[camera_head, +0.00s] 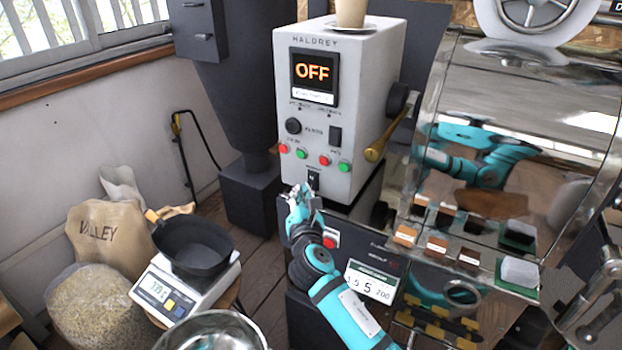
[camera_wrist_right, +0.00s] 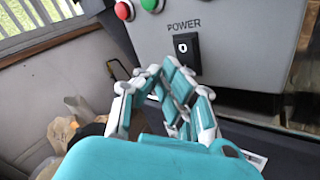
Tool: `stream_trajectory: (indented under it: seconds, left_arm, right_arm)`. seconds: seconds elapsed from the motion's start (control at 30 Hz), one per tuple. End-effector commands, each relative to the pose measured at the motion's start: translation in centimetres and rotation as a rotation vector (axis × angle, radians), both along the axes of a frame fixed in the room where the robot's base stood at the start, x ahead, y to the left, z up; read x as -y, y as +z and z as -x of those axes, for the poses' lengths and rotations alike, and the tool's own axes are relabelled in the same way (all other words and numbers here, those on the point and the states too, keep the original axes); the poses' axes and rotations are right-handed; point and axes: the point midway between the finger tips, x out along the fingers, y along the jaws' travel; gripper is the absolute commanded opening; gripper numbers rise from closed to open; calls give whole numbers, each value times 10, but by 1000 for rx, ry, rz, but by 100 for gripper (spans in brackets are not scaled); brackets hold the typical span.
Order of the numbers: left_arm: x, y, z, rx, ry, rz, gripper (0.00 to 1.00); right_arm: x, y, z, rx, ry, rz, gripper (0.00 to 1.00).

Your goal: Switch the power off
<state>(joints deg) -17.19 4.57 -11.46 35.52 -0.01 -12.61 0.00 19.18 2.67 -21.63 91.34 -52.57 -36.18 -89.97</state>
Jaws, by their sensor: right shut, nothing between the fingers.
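The grey control cabinet (camera_head: 347,120) stands at the centre, and its display (camera_head: 313,72) reads OFF in orange. The power switch (camera_head: 313,179), a small black rocker, is low on the cabinet's front. In the right wrist view the switch (camera_wrist_right: 187,50) sits under the word POWER, with a white mark on its face. My right gripper (camera_head: 299,190) is shut and empty, just in front of and beside the switch. In the right wrist view its fingertips (camera_wrist_right: 162,70) are below and left of the switch; whether they touch it I cannot tell. My left gripper is not in view.
Red and green buttons (camera_head: 324,160) line the cabinet above the switch. A shiny metal machine (camera_head: 520,90) with teal reflections stands right. A scale (camera_head: 185,290) with a black pan (camera_head: 193,247), a metal bowl (camera_head: 210,332) and a bean sack (camera_head: 110,235) are at lower left.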

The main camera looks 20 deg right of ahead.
Motion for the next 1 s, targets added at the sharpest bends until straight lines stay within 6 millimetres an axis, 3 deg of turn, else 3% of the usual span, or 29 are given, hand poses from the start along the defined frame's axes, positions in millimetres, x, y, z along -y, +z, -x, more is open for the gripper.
stream_trajectory:
  seconds: [0.4, 0.83, 0.93, 1.0]
  left_arm:
    - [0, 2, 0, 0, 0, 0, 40]
    - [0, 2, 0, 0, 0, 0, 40]
    - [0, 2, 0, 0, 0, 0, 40]
    - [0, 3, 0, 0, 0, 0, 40]
  right_arm:
    - [-29, -5, 28, -1, 2, -1, 0]
    - [-32, -7, 32, -2, 2, -3, 0]
    - [-31, -24, 32, -31, 5, -32, 0]
    - [-30, -50, 34, -75, 10, -85, 0]
